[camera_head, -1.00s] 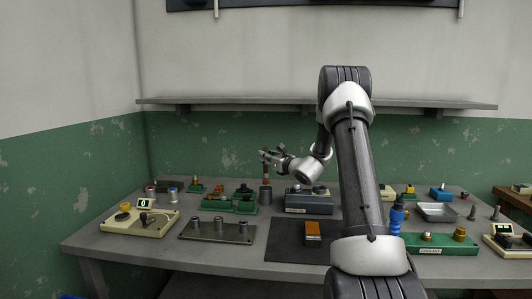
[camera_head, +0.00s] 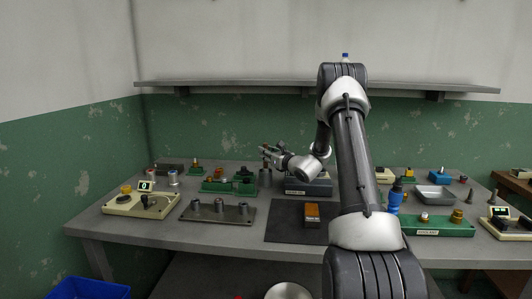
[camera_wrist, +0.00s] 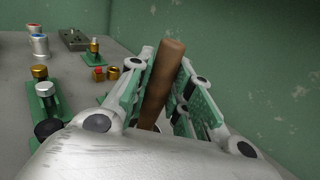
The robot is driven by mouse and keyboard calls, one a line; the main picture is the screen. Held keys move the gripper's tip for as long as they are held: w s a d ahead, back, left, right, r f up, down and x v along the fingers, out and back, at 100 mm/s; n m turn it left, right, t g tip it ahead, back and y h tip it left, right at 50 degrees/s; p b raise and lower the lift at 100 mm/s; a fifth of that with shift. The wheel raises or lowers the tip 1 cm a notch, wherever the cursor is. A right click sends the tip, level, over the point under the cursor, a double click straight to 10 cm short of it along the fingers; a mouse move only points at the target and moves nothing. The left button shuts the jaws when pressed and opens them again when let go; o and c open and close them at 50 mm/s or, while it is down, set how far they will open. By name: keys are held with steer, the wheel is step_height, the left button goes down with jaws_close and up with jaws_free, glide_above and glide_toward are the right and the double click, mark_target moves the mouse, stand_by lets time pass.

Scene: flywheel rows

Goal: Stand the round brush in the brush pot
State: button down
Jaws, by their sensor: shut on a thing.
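The round brush shows in the wrist view as a brown wooden handle (camera_wrist: 163,76), leaning a little in that picture. My gripper (camera_wrist: 163,88) is shut on this handle, one green-padded finger on each side. In the head view my gripper (camera_head: 267,154) is just above the grey cylindrical brush pot (camera_head: 265,178) at the back of the bench. The lower part of the brush is hidden; it appears to be down in the pot. In the wrist view the fingers and wrist hide most of the pot.
A dark grey box (camera_head: 308,186) stands just right of the pot. A green tray with parts (camera_head: 229,186) stands to its left. A grey plate with several pegs (camera_head: 217,214) lies in front.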

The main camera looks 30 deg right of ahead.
steer(key=c, duration=1.2)
jaws_free()
steer(key=s, duration=0.4)
steer(key=s+d, duration=0.1)
steer(key=s, duration=0.3)
steer(key=s+d, duration=0.1)
steer(key=s, duration=0.2)
steer(key=shift+s+d, duration=0.1)
steer(key=shift+s, duration=0.3)
